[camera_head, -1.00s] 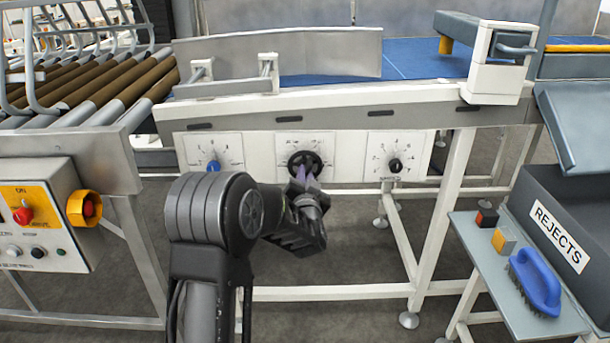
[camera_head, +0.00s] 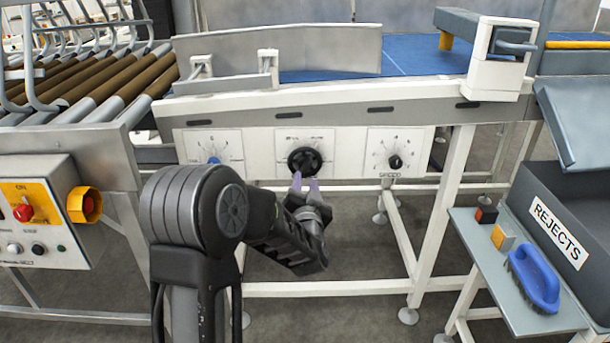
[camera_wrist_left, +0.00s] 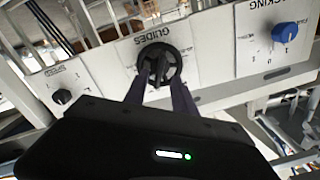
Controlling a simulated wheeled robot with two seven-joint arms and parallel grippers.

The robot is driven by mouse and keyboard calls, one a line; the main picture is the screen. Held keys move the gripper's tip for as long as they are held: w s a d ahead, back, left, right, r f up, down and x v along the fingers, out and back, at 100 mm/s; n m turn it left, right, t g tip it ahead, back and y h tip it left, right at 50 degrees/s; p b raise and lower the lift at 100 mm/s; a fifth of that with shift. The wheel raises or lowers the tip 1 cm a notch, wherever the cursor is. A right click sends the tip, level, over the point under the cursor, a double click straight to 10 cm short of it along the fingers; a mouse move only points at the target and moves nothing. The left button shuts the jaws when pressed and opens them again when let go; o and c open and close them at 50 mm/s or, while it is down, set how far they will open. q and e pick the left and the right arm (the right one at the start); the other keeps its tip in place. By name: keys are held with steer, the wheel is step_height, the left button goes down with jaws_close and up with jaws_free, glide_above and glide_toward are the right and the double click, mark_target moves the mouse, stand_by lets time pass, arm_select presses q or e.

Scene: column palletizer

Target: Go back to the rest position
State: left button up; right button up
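My left gripper (camera_head: 305,184) is just below and in front of the black middle knob (camera_head: 305,161) on the white panel of the conveyor frame. In the left wrist view the fingers (camera_wrist_left: 160,95) point at the same black knob (camera_wrist_left: 156,66), which sits under the label GUIDES. My right gripper is not in view.
A blue knob (camera_head: 213,162) and a smaller black knob (camera_head: 395,162) flank the middle one. A control box (camera_head: 45,205) with red buttons is at the left. A shelf with a blue brush (camera_head: 535,280) and a REJECTS bin (camera_head: 590,215) are at the right. Open floor shows beneath the conveyor.

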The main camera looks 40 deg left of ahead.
arm_select(q)
steer(key=shift+v, duration=1)
